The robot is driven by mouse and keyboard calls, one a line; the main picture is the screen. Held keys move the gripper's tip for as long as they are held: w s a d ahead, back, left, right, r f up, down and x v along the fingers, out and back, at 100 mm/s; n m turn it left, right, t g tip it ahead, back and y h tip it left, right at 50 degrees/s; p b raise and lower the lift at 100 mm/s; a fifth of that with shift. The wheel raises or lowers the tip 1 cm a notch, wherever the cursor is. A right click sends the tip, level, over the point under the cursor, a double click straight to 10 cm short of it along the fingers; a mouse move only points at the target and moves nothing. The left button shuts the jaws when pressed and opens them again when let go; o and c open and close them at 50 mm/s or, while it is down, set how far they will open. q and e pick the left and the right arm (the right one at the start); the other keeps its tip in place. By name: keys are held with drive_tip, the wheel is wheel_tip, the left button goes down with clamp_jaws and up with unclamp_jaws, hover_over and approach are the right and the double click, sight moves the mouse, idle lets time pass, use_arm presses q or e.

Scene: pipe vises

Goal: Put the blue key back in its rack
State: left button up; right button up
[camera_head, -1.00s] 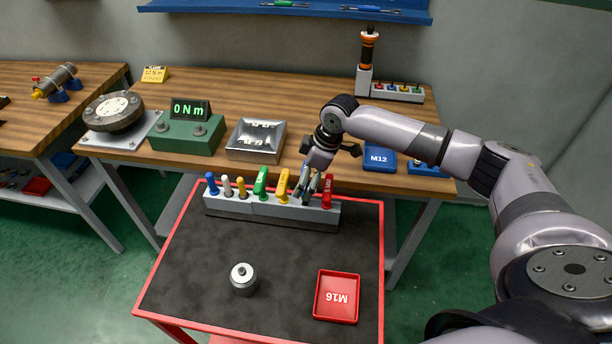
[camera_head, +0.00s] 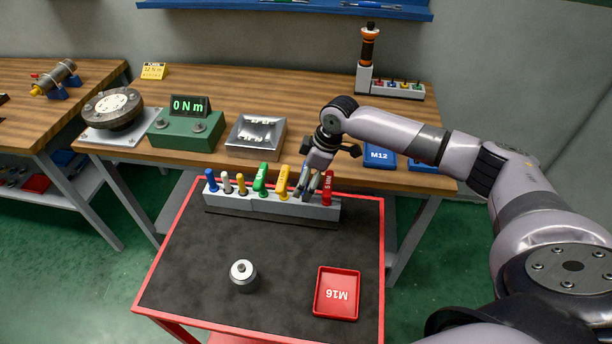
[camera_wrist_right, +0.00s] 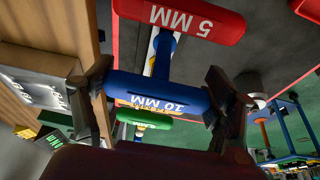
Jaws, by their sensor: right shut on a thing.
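My right gripper (camera_head: 309,190) is over the right part of the grey rack (camera_head: 265,207), between a yellow key (camera_head: 283,181) and the red key (camera_head: 328,188). In the right wrist view its fingers (camera_wrist_right: 160,100) are shut on the handle of the blue key (camera_wrist_right: 155,92), marked 10 MM. The blue shaft runs down toward the rack; whether its tip is in a hole is hidden. The red key marked 5 MM (camera_wrist_right: 180,15) and a green key (camera_wrist_right: 145,117) stand on either side. My left gripper is not in view.
Other keys, including a green one (camera_head: 261,178) and a blue-handled tool (camera_head: 211,182), fill the rack's left part. A metal cylinder (camera_head: 243,277) and a red M16 tray (camera_head: 337,294) are on the cart (camera_head: 200,275). The workbench (camera_head: 330,120) is close behind.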

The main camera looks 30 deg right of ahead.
drive_tip(key=shift+f+b, duration=0.6)
drive_tip(key=shift+f, duration=0.85)
idle(0.6)
drive_tip(key=shift+s+f+p, duration=0.15)
drive_tip(key=shift+f+p, duration=0.05)
drive_tip(key=shift+p, duration=0.1)
idle(1.2)
drive_tip(key=o, duration=1.9)
drive_tip(key=shift+r, duration=0.1)
drive_tip(key=shift+r, duration=0.15)
drive_tip(key=v, duration=1.1)
drive_tip(key=shift+d+r, duration=0.15)
drive_tip(key=shift+r, duration=0.2)
drive_tip(key=shift+f, duration=0.1)
